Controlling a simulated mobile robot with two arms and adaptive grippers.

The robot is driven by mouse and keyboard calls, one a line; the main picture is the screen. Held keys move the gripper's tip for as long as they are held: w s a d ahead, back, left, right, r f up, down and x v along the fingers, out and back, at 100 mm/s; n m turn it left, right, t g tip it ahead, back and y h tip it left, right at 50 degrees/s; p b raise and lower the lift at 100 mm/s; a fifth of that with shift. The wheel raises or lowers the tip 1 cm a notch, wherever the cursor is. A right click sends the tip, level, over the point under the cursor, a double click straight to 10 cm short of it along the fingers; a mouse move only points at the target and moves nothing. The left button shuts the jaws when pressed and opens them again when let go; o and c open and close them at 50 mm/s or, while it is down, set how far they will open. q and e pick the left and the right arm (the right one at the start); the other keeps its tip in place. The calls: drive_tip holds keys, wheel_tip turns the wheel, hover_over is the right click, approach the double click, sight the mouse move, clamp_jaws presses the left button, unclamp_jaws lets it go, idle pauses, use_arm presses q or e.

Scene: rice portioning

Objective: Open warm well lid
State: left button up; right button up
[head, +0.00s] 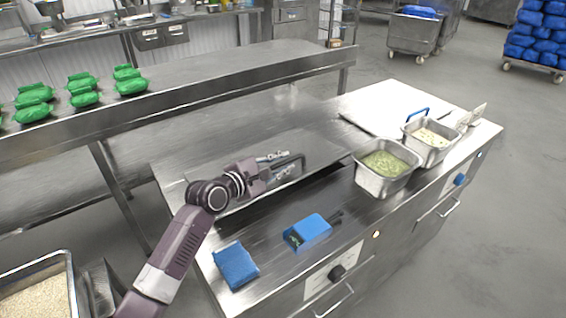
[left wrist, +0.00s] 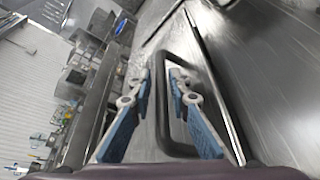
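The warm well lid (head: 318,152) is a flat steel panel on the counter's left part. A dark opening (head: 285,200) shows along its front edge; I cannot tell whether the lid is tilted up or slid back. Its black loop handle (head: 301,162) also shows in the left wrist view (left wrist: 160,115). My left gripper (head: 283,164) is at the handle, and in the left wrist view its blue-padded fingers (left wrist: 159,80) stand apart, one on each side of a handle bar. Firm contact is not clear. My right gripper is out of view.
A blue cloth or sponge (head: 236,265) and a blue box-like item (head: 307,231) lie at the counter's front. Steel pans (head: 378,189) (head: 438,151) with food stand to the right. A shelf (head: 200,100) with green bags (head: 131,86) runs behind.

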use_arm(q)
drive_tip(key=shift+w+d, duration=0.1)
drive_tip(key=shift+c, duration=0.2)
clamp_jaws()
